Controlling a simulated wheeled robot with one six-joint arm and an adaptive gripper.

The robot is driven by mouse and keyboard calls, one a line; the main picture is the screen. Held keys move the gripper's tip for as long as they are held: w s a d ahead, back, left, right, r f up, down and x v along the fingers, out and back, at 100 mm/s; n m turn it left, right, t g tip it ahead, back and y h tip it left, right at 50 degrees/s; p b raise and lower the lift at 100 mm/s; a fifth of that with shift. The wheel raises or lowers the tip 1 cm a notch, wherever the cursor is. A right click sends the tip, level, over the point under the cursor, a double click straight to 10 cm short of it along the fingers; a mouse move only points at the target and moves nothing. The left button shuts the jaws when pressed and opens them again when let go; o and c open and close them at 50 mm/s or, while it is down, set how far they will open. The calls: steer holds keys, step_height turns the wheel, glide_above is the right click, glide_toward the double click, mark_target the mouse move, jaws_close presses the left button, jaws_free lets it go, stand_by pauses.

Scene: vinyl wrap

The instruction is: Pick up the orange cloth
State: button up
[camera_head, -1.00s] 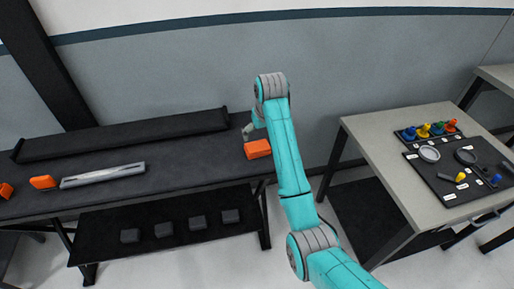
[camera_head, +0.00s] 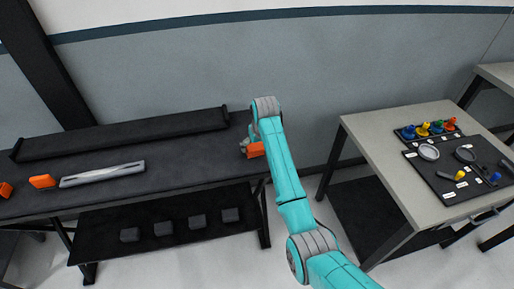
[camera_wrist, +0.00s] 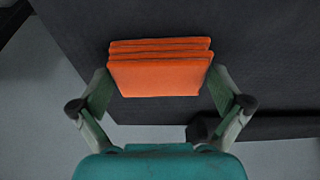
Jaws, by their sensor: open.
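The orange cloth (camera_wrist: 158,75) is a folded stack of several layers lying near the edge of the dark bench top. In the wrist view it sits between the two open fingers of my gripper (camera_wrist: 160,98), with a finger close to each side. I cannot tell whether either finger touches it. In the head view the orange cloth (camera_head: 256,150) is at the right end of the bench, partly hidden by my arm. My gripper (camera_head: 246,146) is down at its left side there, mostly hidden.
The dark bench (camera_head: 185,165) also holds a long silver bar (camera_head: 102,174) and an orange block-like item (camera_head: 42,181) at left. A raised dark ledge (camera_head: 120,134) runs along its back. A grey table (camera_head: 375,139) with tools stands at right, across a gap.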

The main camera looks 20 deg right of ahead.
mark_target(257, 146)
steer(key=c, duration=0.7)
steer(key=shift+o, duration=0.2)
steer(key=shift+r, duration=0.15)
step_height(257, 146, up, 10)
